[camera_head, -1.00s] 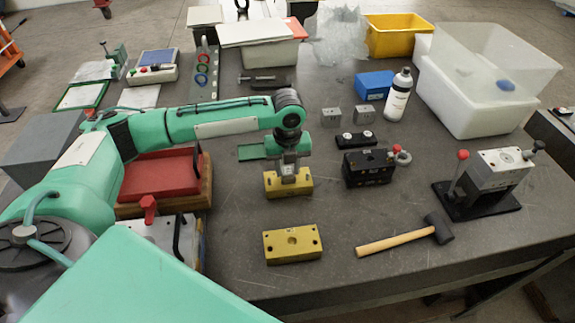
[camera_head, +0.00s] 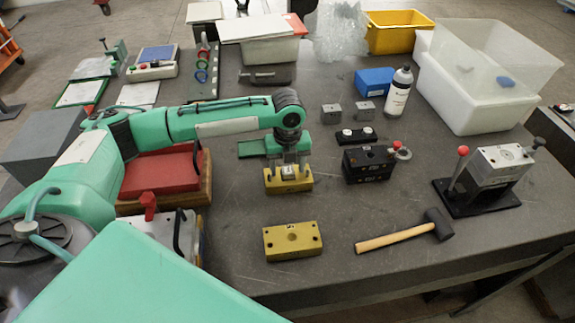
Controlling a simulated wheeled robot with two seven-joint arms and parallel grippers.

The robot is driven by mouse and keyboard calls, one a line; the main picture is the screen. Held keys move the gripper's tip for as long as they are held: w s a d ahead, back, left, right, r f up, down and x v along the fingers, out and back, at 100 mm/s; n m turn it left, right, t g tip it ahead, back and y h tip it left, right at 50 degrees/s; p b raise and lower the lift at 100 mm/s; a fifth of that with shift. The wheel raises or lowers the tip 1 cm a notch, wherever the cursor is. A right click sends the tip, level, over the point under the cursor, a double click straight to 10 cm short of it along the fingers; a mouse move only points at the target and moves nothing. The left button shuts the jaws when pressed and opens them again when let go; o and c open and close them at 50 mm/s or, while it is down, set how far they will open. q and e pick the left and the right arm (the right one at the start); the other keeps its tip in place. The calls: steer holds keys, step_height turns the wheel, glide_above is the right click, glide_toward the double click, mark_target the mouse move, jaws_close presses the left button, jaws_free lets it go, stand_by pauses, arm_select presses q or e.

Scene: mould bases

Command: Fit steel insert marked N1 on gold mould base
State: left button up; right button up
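A gold mould base (camera_head: 273,183) lies on the bench, with a steel insert (camera_head: 290,175) at its middle. The insert shows a dark mark on top, too small to read. My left gripper (camera_head: 289,170) is above this base, its fingers apart on either side of the insert and not visibly pressing on it. A second gold mould base (camera_head: 271,243) lies nearer, with an empty round hole in its middle. Two more steel inserts (camera_head: 331,114) and (camera_head: 364,111) stand farther back; their marks cannot be read. My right gripper is out of view.
A black mould block (camera_head: 367,166) and a black plate (camera_head: 355,137) stand to the right. A mallet (camera_head: 395,236), a clamp fixture (camera_head: 500,170), a white bottle (camera_head: 398,93) and a blue box (camera_head: 374,82) are farther right.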

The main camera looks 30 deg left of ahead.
mark_target(287, 169)
arm_select(q)
step_height(287, 169, up, 14)
steer(key=b, duration=0.2)
stand_by(0.5)
